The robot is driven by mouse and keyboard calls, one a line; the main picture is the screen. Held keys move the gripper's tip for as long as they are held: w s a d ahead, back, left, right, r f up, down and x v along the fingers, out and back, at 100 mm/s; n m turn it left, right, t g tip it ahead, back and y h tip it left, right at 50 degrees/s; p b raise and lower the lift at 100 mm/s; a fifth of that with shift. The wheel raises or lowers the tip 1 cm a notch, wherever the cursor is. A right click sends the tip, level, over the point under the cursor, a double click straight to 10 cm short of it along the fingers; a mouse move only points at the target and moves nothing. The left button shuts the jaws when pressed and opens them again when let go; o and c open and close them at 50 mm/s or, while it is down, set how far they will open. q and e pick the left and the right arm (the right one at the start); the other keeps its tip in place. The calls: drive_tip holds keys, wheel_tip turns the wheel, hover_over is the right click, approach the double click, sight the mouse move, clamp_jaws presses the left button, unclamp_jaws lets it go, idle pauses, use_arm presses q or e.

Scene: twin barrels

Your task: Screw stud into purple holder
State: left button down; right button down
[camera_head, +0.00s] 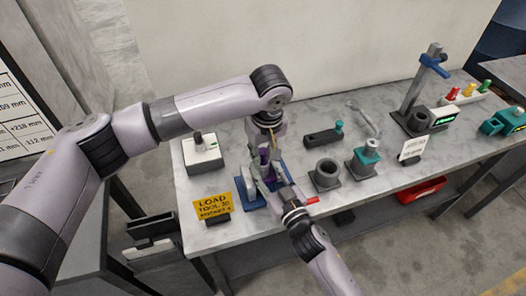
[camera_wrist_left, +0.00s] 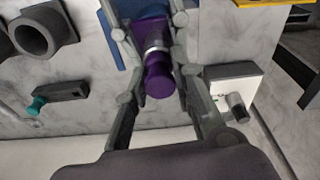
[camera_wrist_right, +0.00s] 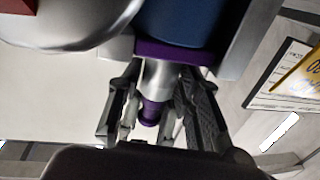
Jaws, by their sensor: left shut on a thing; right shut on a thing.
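My left gripper (camera_head: 268,152) points down over the blue fixture (camera_head: 250,197) at the left part of the bench. In the left wrist view its fingers close around a purple stud (camera_wrist_left: 158,80) with a silver band. More purple shows beyond the band, over the fixture's blue face. My right gripper (camera_head: 272,184) reaches in low from the right. In the right wrist view its fingers close around a purple-and-silver part (camera_wrist_right: 150,112). Its silver section meets the purple holder (camera_wrist_right: 178,52), a band against a blue body. The joint and the exact contacts are partly hidden by the fingers.
A yellow sign (camera_head: 213,207) stands left of the fixture and a white switch box (camera_head: 202,154) behind it. The bench's front right is clear.

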drive_tip(key=shift+a, duration=0.1)
use_arm(q)
drive_tip(key=m, duration=0.3)
drive_tip(key=shift+h, duration=0.3)
drive_tip(key=m, duration=0.5)
drive_tip(key=shift+m+h, duration=0.4)
drive_tip(key=m, duration=0.5)
drive_tip(key=shift+h, duration=0.4)
use_arm(e)
drive_tip(key=shift+s, duration=0.1)
use_arm(q)
drive_tip(key=m+g, duration=0.1)
drive_tip(key=m, duration=0.3)
drive_tip(key=shift+d+m, duration=0.1)
drive_tip(key=shift+m, duration=0.2)
drive_tip(key=c, duration=1.4)
unclamp_jaws()
drive_tip(key=shift+o, duration=0.2)
drive_tip(key=shift+r, duration=2.2)
